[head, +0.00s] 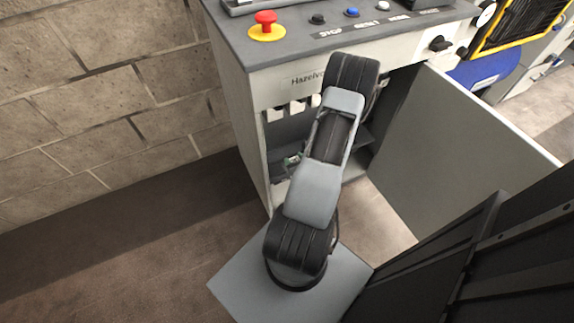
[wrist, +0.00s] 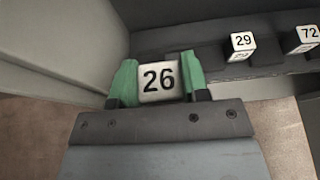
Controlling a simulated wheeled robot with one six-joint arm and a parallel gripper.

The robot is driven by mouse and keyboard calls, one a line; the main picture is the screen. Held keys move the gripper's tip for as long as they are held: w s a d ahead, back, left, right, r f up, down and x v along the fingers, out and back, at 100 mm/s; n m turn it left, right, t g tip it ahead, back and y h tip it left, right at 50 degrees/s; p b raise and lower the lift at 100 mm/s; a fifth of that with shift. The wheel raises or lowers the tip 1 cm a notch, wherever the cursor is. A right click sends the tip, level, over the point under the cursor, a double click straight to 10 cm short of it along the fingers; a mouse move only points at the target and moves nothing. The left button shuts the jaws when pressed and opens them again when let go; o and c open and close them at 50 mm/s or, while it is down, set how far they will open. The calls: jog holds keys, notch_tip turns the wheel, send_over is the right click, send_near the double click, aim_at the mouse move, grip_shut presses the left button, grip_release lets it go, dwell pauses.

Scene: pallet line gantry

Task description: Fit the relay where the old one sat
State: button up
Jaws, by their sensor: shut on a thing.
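My gripper (wrist: 158,78) has green fingers and is shut on a white relay marked 26 (wrist: 159,92). The relay's numbered face is towards the wrist camera, between the two fingers. Relays marked 29 (wrist: 243,41) and 72 (wrist: 308,33) sit to the right on a dark rail (wrist: 275,66). The rail also runs behind the held relay; I cannot tell whether they touch. The held relay is hidden there.
The cabinet door (head: 465,150) stands open on the right. Several white blocks (head: 275,115) hang in a row under the cabinet's top. A red stop button (head: 266,18) is on the control panel. A brick wall (head: 90,90) is at the left; the floor before it is clear.

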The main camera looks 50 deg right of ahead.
jog(key=shift+w+d+f+b, duration=0.8)
jog(key=shift+w+f+b, duration=0.4)
jog(key=shift+b, duration=1.1)
jog(key=shift+w+d+f+b, duration=0.85)
jog(key=shift+w+f+b, duration=0.35)
jog(key=shift+b, duration=1.15)
jog(key=shift+w+d+f+b, duration=0.8)
jog(key=shift+w+f+b, duration=0.4)
jog(key=shift+b, duration=1.1)
jog(key=shift+w+d+f, duration=0.1)
jog(key=shift+w+f, duration=0.15)
jog(key=shift+f, duration=0.05)
jog(key=shift+w+d+f+b, duration=0.15)
jog(key=shift+f+b, duration=0.9)
jog(key=shift+f, duration=0.55)
jog(key=shift+f, duration=0.2)
jog(key=o, duration=0.9)
jog(key=shift+r, duration=0.15)
